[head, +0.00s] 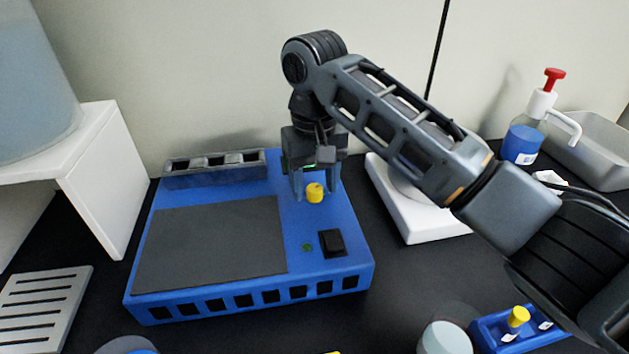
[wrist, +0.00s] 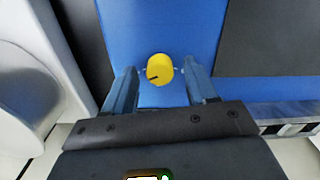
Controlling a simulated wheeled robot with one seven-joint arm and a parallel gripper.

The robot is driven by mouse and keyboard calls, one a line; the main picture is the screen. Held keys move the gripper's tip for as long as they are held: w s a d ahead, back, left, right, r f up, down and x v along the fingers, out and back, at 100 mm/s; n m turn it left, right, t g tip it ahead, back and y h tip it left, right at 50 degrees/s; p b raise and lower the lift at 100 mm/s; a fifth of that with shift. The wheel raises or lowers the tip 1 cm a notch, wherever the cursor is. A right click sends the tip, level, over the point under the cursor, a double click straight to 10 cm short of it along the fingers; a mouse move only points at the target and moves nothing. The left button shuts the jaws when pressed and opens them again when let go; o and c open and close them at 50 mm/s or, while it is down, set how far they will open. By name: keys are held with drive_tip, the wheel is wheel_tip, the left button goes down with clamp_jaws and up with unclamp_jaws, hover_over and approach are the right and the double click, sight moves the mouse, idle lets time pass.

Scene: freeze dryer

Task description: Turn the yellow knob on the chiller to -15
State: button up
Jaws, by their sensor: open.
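The blue chiller (head: 345,270) stands on the black bench with a dark grey panel on its top. Its yellow knob (head: 315,193) is on the top face, right of the panel. In the wrist view the yellow knob (wrist: 160,69) has a dark mark that points to the lower left side. My gripper (head: 317,190) is above the knob, pointing down. In the wrist view my gripper (wrist: 160,74) is open, with one finger on each side of the knob and visible gaps. I see no scale numbers.
A black switch (head: 332,243) and a small green light (head: 308,247) are on the chiller in front of the knob. A dark rack (head: 215,168) lies at its back. A white device (head: 425,220) stands close on the right. A white stand (head: 100,190) is on the left.

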drive_tip(key=c, duration=1.1)
drive_tip(key=shift+o, duration=0.2)
drive_tip(key=shift+p, duration=0.4)
drive_tip(key=n+p, duration=0.2)
drive_tip(key=n, duration=0.1)
drive_tip(key=shift+r+p, duration=0.2)
drive_tip(key=shift+p, duration=0.1)
drive_tip(key=n+p, duration=0.2)
drive_tip(key=n, duration=0.1)
drive_tip(key=shift+n+p, duration=0.3)
drive_tip(key=shift+n, duration=0.1)
drive_tip(key=n+p, duration=0.1)
drive_tip(key=n, duration=0.2)
drive_tip(key=shift+f+p, duration=0.15)
drive_tip(key=shift+p, duration=0.2)
drive_tip(key=shift+n+p, duration=0.6)
drive_tip(key=shift+n, duration=1.4)
